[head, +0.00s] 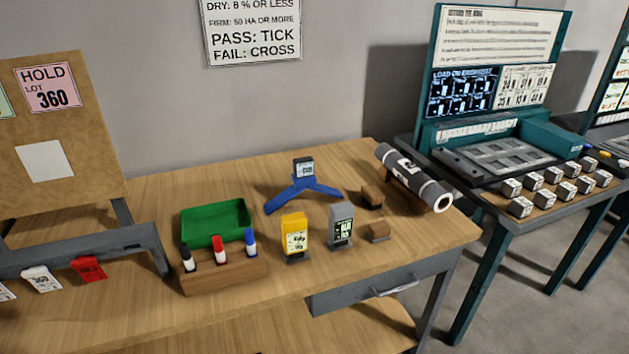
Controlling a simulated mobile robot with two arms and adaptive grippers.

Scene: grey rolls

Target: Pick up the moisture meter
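Two small upright hand-held devices stand on the wooden table: a yellow device (294,236) with a pale face, and a grey device (341,227) with a dark screen to its right. Both stand on small dark bases and are apart from each other. Their markings are too small to read surely, so I cannot tell for certain which is the moisture meter. Neither of my grippers is in view.
Left of the devices are a wooden marker holder (225,277) and a green tray (215,218). Behind them stands a blue three-legged gauge (303,190). The front right tabletop is clear.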

